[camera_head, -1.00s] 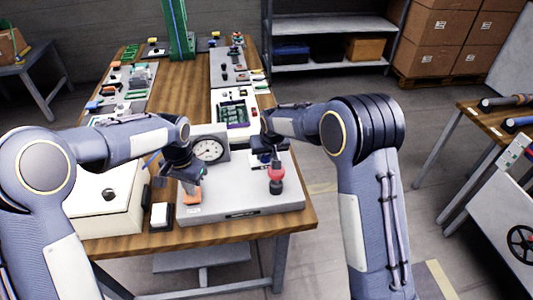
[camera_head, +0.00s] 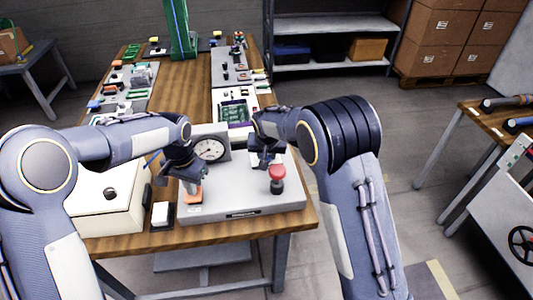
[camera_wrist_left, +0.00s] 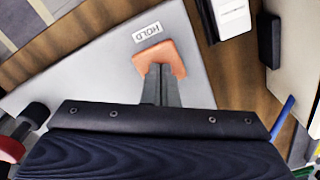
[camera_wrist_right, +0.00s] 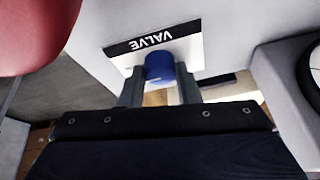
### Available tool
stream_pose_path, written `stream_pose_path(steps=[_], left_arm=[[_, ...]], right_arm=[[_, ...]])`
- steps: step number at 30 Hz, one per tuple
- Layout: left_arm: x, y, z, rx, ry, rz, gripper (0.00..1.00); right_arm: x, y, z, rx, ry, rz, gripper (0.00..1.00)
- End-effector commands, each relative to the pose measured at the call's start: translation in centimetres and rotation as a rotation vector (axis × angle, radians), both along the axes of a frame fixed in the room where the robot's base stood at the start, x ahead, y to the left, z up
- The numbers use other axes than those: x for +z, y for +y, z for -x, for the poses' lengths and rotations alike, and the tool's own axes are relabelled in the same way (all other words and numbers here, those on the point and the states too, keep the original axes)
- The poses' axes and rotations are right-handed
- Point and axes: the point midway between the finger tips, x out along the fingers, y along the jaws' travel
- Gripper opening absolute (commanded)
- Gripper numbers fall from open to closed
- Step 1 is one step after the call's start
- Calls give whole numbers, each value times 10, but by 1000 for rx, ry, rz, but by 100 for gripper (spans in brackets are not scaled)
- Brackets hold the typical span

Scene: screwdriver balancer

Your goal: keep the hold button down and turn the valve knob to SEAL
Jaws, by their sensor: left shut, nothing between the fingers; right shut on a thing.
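The orange hold button (camera_head: 191,196) is at the front left of the grey panel box (camera_head: 238,206), beside a label reading HOLD (camera_wrist_left: 147,32). My left gripper (camera_wrist_left: 160,72) is shut and empty, its fingertips against the button from above. How far the button is pressed cannot be told. The blue valve knob (camera_wrist_right: 159,68) is beside the VALVE label (camera_wrist_right: 151,43). My right gripper (camera_wrist_right: 158,90) is shut on the knob, one finger on each side; in the head view it (camera_head: 264,161) mostly hides it. No SEAL mark can be read.
A red mushroom-shaped button (camera_head: 277,173) stands on the panel close to my right gripper. A round gauge (camera_head: 209,149) stands at the panel's back, between the grippers. A cream box (camera_head: 108,205) and a small white-topped block (camera_head: 161,214) are to the left.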

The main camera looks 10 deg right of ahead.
Motion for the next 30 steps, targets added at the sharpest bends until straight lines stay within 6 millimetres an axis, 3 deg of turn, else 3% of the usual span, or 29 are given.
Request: stream_pose_path(steps=[1,2,7,17,20,30], left_arm=[[-1,0,0,0,2,-1,0],[-1,0,0,0,2,-1,0],[-1,0,0,0,2,-1,0],[-1,0,0,0,2,-1,0],[-1,0,0,0,2,-1,0],[-1,0,0,0,2,-1,0]], right_arm=[[-1,0,1,-2,3,-1,7],[-1,0,1,-2,3,-1,31],[-1,0,0,-1,2,-1,52],[4,0,1,0,-1,-1,52],[14,1,5,1,-2,-1,52],[79,4,33,1,-3,-4,52]])
